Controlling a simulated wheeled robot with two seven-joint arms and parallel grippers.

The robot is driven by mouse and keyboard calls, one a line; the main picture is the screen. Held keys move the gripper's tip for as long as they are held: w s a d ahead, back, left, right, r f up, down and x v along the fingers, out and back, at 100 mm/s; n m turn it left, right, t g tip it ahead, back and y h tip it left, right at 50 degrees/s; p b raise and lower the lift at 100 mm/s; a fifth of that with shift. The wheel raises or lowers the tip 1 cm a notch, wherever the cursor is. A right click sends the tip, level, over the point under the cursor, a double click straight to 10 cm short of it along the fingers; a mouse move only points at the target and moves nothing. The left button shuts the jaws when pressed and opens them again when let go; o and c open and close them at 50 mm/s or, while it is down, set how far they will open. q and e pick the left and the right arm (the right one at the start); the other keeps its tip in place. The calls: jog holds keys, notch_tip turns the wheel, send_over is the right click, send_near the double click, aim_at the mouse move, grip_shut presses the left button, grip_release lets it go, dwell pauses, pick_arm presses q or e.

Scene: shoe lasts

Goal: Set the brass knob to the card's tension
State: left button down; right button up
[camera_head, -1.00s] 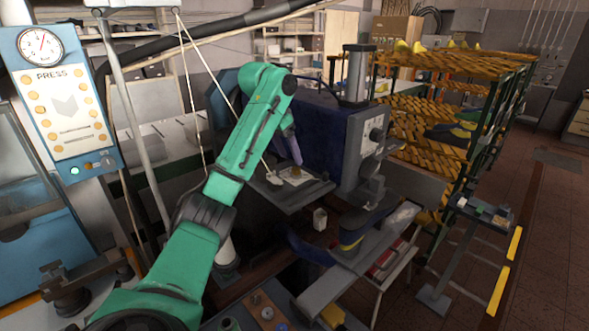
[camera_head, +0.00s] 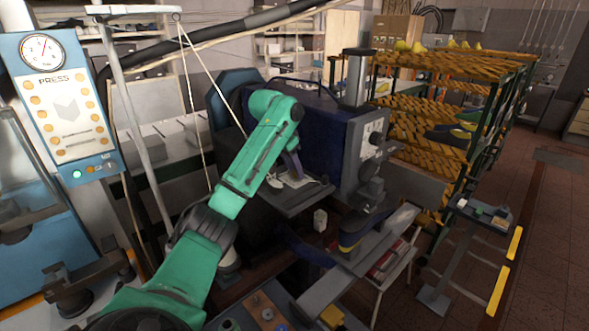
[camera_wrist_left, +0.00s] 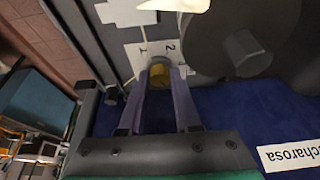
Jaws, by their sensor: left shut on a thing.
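The brass knob (camera_wrist_left: 160,73) shows in the left wrist view, on a pale scale plate (camera_wrist_left: 147,48) with the marks 1 and 2 in sight. My left gripper (camera_wrist_left: 161,78) is shut on the knob, with one finger on each side. In the head view my left gripper (camera_head: 294,168) reaches down to the white plate on the dark machine (camera_head: 318,135), and the knob is hidden behind the fingers. I cannot make out the knob's setting or identify the tension card. My right gripper is not in view.
A grey hex-ended part (camera_wrist_left: 245,52) stands close to the right of the knob in the wrist view. A blue press panel (camera_head: 66,105) stands at the left. A yellow slatted rack (camera_head: 450,100) and a small stand (camera_head: 484,212) are at the right.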

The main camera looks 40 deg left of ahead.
pick_arm(q)
jog(key=c, duration=0.6)
grip_release()
jog(key=shift+r, duration=0.1)
jog(key=v, duration=1.4)
jog(key=shift+r, duration=0.15)
jog(key=shift+s, duration=0.1)
